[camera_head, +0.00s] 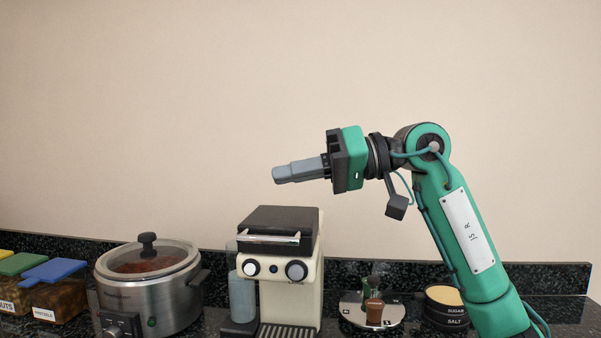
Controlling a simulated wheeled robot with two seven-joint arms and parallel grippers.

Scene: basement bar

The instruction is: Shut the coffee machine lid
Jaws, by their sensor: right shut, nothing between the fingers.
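The coffee machine (305,290) stands on the dark counter in the middle of the head view, cream-bodied with two round knobs on its front. Its black lid (280,219) lies on top, with a silver handle bar along the front; it looks down or nearly down, and I cannot tell whether it is fully closed. My right gripper (276,174) is shut and empty. It points left, above the lid and apart from it. My left gripper is not in view.
A steel slow cooker (160,295) with a glass lid stands left of the machine. Containers with coloured lids (52,270) are at far left. A round tray (352,317) with small items and a sugar and salt canister (446,313) are at right.

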